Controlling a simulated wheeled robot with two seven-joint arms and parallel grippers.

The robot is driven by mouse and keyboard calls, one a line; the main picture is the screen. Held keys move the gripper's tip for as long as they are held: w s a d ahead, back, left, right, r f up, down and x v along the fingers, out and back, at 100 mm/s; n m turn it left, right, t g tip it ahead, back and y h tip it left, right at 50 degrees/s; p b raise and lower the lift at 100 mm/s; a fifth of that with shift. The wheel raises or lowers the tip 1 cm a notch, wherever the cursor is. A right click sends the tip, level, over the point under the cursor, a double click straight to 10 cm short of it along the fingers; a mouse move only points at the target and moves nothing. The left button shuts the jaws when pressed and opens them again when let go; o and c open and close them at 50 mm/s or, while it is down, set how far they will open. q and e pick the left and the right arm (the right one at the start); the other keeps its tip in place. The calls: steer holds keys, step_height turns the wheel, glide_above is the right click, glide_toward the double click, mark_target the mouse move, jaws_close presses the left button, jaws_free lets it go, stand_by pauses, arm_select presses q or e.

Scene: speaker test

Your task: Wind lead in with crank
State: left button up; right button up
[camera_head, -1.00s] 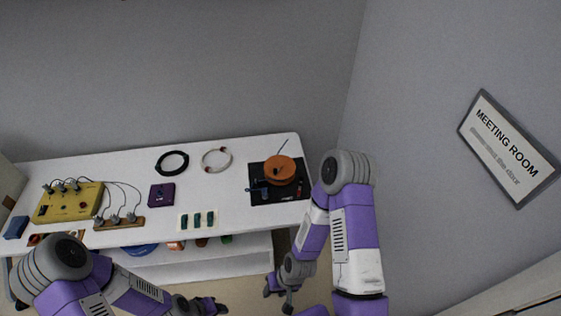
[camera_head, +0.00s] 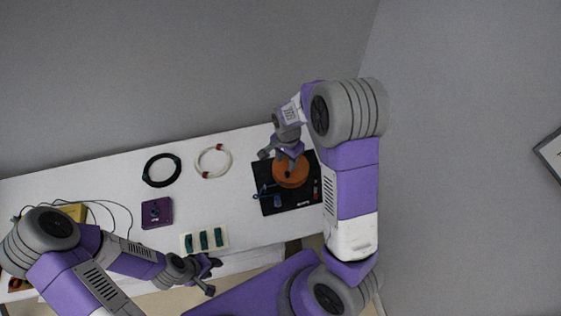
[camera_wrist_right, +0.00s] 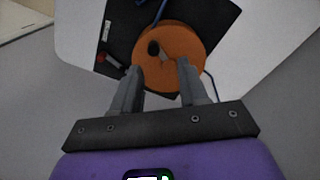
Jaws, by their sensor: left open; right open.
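The orange reel (camera_head: 291,176) sits on a black mat (camera_head: 300,200) at the right end of the white table. In the right wrist view, the reel (camera_wrist_right: 188,40) shows a dark crank knob (camera_wrist_right: 153,47) on its face. A blue cord shows beside the reel (camera_wrist_right: 213,86). My right gripper (camera_head: 279,160) is open and above the reel. In the wrist view its fingertips (camera_wrist_right: 160,67) overlap the reel's near part, with the knob just beyond them; contact cannot be told. My left gripper (camera_head: 212,276) is open and empty at the table's front edge.
A black cable coil (camera_head: 161,170), a white coil (camera_head: 213,161), a purple box (camera_head: 156,213) and a pale tray with green pieces (camera_head: 187,243) lie left of the mat. A yellow box (camera_head: 75,212) with cables is partly hidden by my left arm. A wall stands at right.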

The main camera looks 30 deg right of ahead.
mark_target(287, 172)
steer(key=shift+s+f+b, duration=0.15)
steer(key=shift+s+f, duration=0.2)
steer(key=shift+f, duration=0.25)
steer(key=shift+s+f+b, duration=0.15)
steer(key=shift+s+f, duration=0.2)
steer(key=shift+f, duration=0.25)
steer(key=shift+w+f+b, duration=0.2)
steer(key=shift+f+b, duration=0.2)
steer(key=shift+f, duration=1.8)
steer(key=shift+c, duration=0.2)
jaws_close()
